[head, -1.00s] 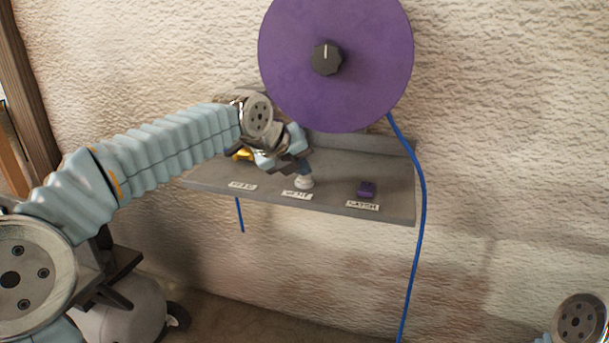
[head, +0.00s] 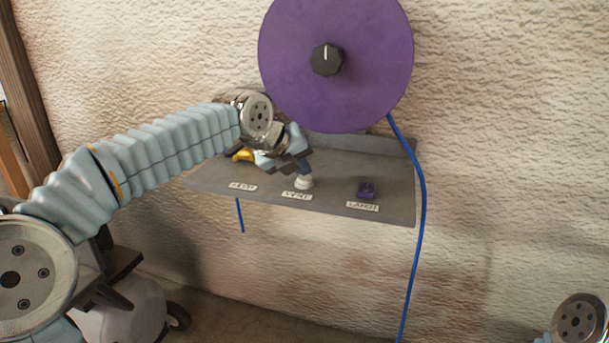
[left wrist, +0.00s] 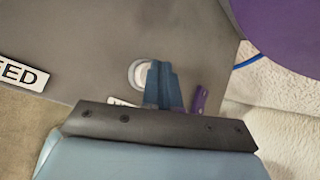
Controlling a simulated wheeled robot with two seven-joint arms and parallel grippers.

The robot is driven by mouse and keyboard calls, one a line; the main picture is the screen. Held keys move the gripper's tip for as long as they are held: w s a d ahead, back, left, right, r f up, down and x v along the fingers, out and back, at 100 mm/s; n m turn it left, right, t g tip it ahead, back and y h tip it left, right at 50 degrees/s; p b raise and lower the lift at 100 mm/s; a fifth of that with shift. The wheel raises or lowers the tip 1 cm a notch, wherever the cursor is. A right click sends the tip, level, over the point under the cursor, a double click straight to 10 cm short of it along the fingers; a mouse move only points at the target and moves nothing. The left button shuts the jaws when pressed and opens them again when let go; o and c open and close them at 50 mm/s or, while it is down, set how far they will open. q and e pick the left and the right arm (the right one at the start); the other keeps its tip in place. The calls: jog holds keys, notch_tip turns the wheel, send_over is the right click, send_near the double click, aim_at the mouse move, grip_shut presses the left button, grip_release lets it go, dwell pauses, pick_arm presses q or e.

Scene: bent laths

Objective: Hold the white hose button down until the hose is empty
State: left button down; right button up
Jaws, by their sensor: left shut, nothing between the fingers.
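The white button (head: 304,183) stands on the grey shelf above the middle label, which seems to read VENT. My left gripper (head: 304,168) is shut and empty, its fingertips pointing down at the white button. In the left wrist view the closed blue fingertips (left wrist: 158,72) overlap the right side of the round white button (left wrist: 138,74). I cannot tell how far the button is pressed in. The blue hose (head: 422,190) hangs from the purple reel (head: 340,90); its contents do not show. At the lower right only a round joint of my right arm shows, without its gripper.
The grey shelf (head: 390,205) carries a purple latch (head: 366,190) to the right and a yellow part (head: 243,155) to the left, partly behind my arm. The FEED label (left wrist: 22,74) lies left of the button. A black knob (head: 326,58) sits on the reel.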

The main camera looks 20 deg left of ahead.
aim_at(301, 179)
pick_arm(q)
jog(key=shift+r+p, duration=0.6)
jog(key=shift+r, duration=0.25)
jog(key=shift+r, duration=0.1)
notch_tip(301, 179, up, 5)
jog(key=p, duration=0.4)
jog(key=shift+p, duration=0.3)
